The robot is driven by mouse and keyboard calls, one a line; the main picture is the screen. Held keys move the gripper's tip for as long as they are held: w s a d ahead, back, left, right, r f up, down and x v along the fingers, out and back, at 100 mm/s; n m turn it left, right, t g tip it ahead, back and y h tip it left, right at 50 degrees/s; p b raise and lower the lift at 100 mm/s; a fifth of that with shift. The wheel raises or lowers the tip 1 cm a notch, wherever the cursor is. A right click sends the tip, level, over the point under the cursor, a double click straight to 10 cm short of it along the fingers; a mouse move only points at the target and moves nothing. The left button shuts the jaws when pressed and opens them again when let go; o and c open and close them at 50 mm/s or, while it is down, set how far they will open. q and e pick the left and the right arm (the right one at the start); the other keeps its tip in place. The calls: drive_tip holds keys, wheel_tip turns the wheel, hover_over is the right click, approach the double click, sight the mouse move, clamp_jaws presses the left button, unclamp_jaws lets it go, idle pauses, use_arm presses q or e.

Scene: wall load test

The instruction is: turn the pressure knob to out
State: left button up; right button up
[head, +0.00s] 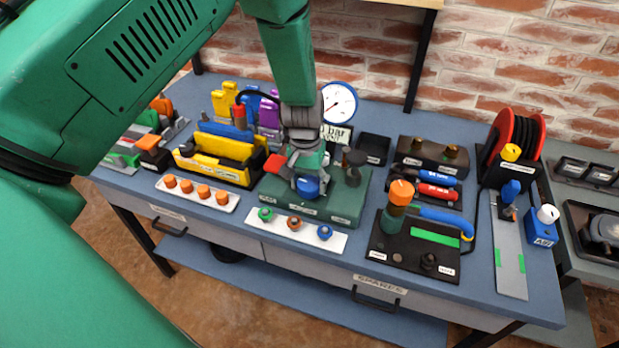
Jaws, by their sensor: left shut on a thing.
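A dark green unit (343,205) sits in the middle of the blue bench, with small labels along its front that are too small to read. A blue knob (308,187) sits on its top. My left gripper (305,176) comes down from above and is shut on the blue knob, its fingers hiding part of it. A red part (275,163) shows left of my gripper and a black knob (355,159) right of it. A white-faced gauge (338,102) with a blue rim stands behind, partly beside my arm. My right gripper is out of view.
A yellow toolbox (215,160) stands close on the left. White strips with orange plugs (198,192) and coloured plugs (295,229) lie in front. A black board (412,245) with an orange-topped knob and a red hose reel (515,140) are to the right.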

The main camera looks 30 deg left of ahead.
use_arm(q)
drive_tip(key=n+p, duration=0.1)
drive_tip(key=n, duration=0.1)
drive_tip(key=n+p, duration=0.1)
drive_tip(key=n, duration=0.1)
drive_tip(key=shift+w+r+n, duration=0.15)
drive_tip(key=shift+n, duration=0.15)
drive_tip(key=n+p, duration=0.1)
drive_tip(key=n, duration=0.3)
drive_tip(key=shift+a+n, duration=0.1)
drive_tip(key=shift+n, duration=0.2)
drive_tip(key=n+p, duration=0.2)
drive_tip(key=n, duration=0.3)
drive_tip(key=shift+y, duration=0.3)
drive_tip(key=n, duration=0.4)
drive_tip(key=shift+n+p, duration=0.3)
drive_tip(key=shift+p, duration=0.05)
drive_tip(key=o, duration=0.9)
drive_tip(key=shift+o, duration=1.3)
